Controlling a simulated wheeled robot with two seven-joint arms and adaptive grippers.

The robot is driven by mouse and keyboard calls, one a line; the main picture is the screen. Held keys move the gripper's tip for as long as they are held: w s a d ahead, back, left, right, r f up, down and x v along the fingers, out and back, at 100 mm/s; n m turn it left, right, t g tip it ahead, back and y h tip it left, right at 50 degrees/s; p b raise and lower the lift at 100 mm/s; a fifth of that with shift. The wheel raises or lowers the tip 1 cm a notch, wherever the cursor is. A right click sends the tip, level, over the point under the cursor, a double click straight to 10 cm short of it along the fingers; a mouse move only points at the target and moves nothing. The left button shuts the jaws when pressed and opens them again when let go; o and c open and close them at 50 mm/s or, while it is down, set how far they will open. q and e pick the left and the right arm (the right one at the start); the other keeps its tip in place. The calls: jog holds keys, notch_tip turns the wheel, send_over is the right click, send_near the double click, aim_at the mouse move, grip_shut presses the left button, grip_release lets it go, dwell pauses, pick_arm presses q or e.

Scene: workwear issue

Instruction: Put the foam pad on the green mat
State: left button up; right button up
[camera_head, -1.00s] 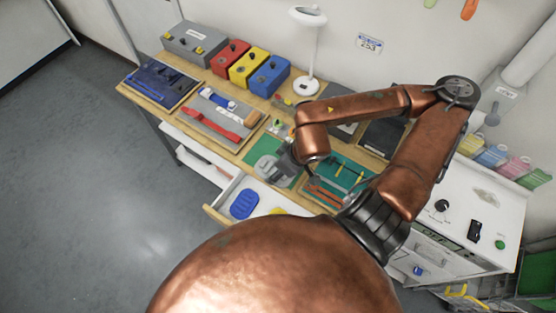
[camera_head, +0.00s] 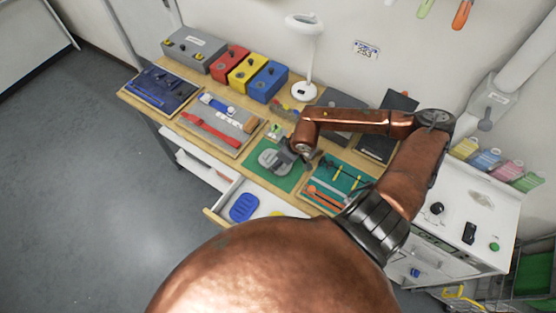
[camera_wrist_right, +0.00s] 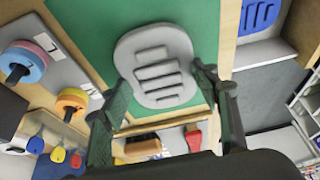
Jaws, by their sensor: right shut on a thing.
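The foam pad (camera_head: 270,157) is grey, with rounded ends and raised ribs. In the right wrist view the foam pad (camera_wrist_right: 158,66) lies between the two fingers of my right gripper (camera_wrist_right: 168,98), which is shut on it. The green mat (camera_head: 290,183) lies on the wooden bench, and the pad is over it with green showing around it. The green mat (camera_wrist_right: 95,25) also fills the background behind the pad in the wrist view. I cannot tell whether the pad touches the mat. My left gripper is out of view.
A teal tray (camera_head: 318,186) with tools lies right of the mat, and a grey tray (camera_head: 192,124) with a red strap lies left. An open drawer (camera_head: 214,213) below the mat holds a blue pad (camera_head: 243,207). A lamp (camera_head: 303,88) and coloured boxes stand behind.

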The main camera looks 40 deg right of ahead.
jog(key=shift+f, duration=0.25)
jog(key=shift+f, duration=0.15)
jog(key=o, duration=1.1)
jog(key=shift+o, duration=0.2)
